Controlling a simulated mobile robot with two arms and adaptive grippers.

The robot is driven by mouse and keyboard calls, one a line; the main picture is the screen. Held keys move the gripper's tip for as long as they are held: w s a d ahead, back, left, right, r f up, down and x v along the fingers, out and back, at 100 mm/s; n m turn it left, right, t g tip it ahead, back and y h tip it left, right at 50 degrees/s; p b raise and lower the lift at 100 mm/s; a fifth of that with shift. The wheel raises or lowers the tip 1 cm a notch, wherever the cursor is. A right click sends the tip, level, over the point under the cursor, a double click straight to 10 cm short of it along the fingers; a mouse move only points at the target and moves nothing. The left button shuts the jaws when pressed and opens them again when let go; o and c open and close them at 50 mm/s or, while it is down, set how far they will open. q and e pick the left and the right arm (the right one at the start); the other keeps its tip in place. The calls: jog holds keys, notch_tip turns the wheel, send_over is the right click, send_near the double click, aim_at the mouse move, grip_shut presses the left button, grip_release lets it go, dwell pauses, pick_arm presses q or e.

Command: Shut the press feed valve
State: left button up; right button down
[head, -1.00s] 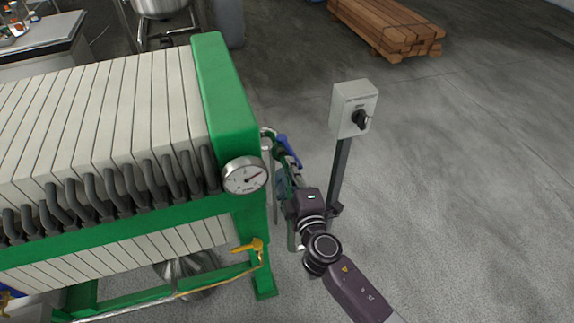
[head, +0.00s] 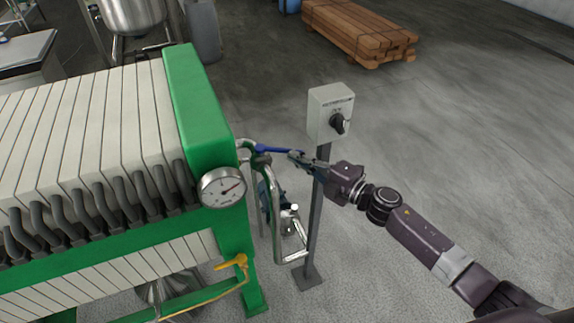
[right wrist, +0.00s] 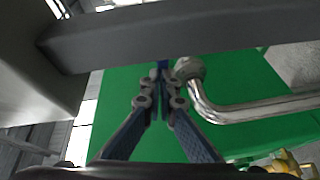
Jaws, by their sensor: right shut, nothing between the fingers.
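The press feed valve's blue lever (head: 275,150) sits on the silver pipe (head: 277,205) beside the press's green end frame. The lever sticks out to the right, away from the press. My right gripper (head: 298,158) is shut with nothing between its fingers, its tips at the lever's free end. I cannot tell whether they touch. In the right wrist view the shut fingers (right wrist: 158,85) point at a small blue bit of the lever (right wrist: 163,64), with the silver pipe (right wrist: 215,100) to the right. My left gripper is out of view.
A grey switch box (head: 330,113) on a post (head: 315,220) stands close by my right gripper. The filter press (head: 195,100) with its gauge (head: 222,188) and a yellow-handled valve (head: 232,263) fills the left. Timber (head: 360,32) lies behind. The floor at right is clear.

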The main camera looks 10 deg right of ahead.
jog(key=shift+w+d, duration=0.7)
jog(key=shift+w, duration=0.35)
